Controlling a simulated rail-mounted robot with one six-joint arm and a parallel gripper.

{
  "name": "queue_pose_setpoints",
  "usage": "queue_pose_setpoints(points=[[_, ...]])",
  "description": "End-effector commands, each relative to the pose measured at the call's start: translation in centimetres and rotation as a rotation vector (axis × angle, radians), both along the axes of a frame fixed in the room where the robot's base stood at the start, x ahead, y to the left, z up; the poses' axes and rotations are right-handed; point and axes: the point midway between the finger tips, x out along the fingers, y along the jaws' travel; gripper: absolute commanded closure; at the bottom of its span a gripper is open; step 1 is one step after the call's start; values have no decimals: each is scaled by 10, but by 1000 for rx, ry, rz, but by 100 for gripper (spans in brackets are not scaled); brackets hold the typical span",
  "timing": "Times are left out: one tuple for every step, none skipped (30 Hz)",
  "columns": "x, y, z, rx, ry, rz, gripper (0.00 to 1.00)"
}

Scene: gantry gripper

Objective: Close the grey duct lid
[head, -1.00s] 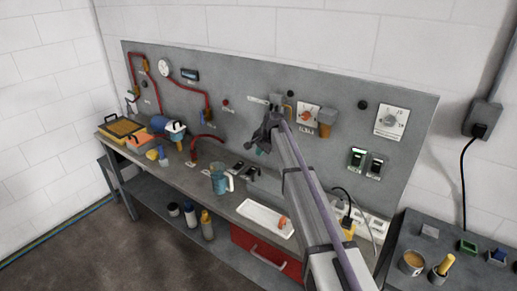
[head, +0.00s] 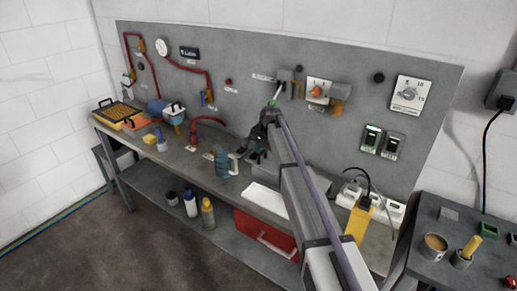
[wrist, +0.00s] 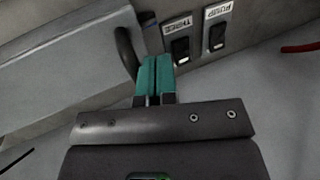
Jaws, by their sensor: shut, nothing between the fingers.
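The grey duct lid (wrist: 65,62) looks like the long flat grey piece at the left of the wrist view, with a dark curved handle (wrist: 126,52) at its right end. I cannot tell how far open it stands. In the head view my arm hides most of that area of the bench. My gripper (wrist: 152,76) has teal fingers pressed together, empty, just right of and below the handle. I cannot tell whether they touch it. In the head view my gripper (head: 256,150) is low over the bench, behind the teal mug.
Two black switches (wrist: 181,47) sit right beyond the fingers. The teal mug (head: 222,163) and white tray (head: 264,197) stand near the bench front. A yellow box (head: 358,220) and sockets are right of my arm. The grey panel (head: 240,75) rises behind.

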Motion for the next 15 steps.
queue_pose_setpoints(points=[[0, 0, 0, 0, 0, 0, 100], [0, 0, 0, 0, 0, 0, 100], [0, 0, 0, 0, 0, 0, 100], [0, 0, 1, 0, 0, 0, 100], [0, 0, 3, 0, 0, 0, 100], [0, 0, 6, 0, 0, 0, 100], [0, 1, 9, 0, 0, 0, 100], [1, 1, 13, 0, 0, 0, 100], [1, 1, 20, 0, 0, 0, 100], [1, 2, 26, 0, 0, 0, 100], [1, 2, 33, 0, 0, 0, 100], [2, 3, 42, 0, 0, 0, 100], [2, 4, 50, 0, 0, -1, 100], [4, 6, 58, 1, -1, 0, 100], [11, 14, 66, 1, -1, 1, 100]])
